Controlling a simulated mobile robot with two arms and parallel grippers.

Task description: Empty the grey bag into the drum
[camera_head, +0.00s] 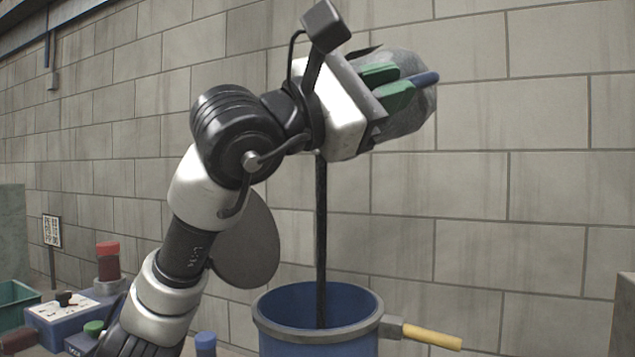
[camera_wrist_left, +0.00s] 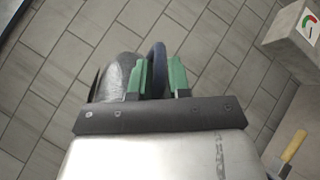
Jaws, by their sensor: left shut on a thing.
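The grey bag (camera_head: 408,118) is held high, tilted on its side, partly hidden behind my left gripper (camera_head: 388,85). The green fingers are shut on the bag's blue handle (camera_head: 427,78). In the left wrist view the handle (camera_wrist_left: 157,68) sits between the fingers (camera_wrist_left: 159,80), with the bag (camera_wrist_left: 120,75) beside them. The bag's mouth is hidden. A thin dark column (camera_head: 321,235), looking like a poured stream, runs from below the gripper down into the blue drum (camera_head: 312,345). The drum stands upright with a grey rim; its contents are hidden. My right gripper is not in view.
A yellow handle (camera_head: 432,336) sticks out from the drum's right side. At left are a red-topped jar (camera_head: 108,262), a blue box with a white panel (camera_head: 60,308) and a green crate (camera_head: 15,298). A block wall (camera_head: 530,130) stands behind.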

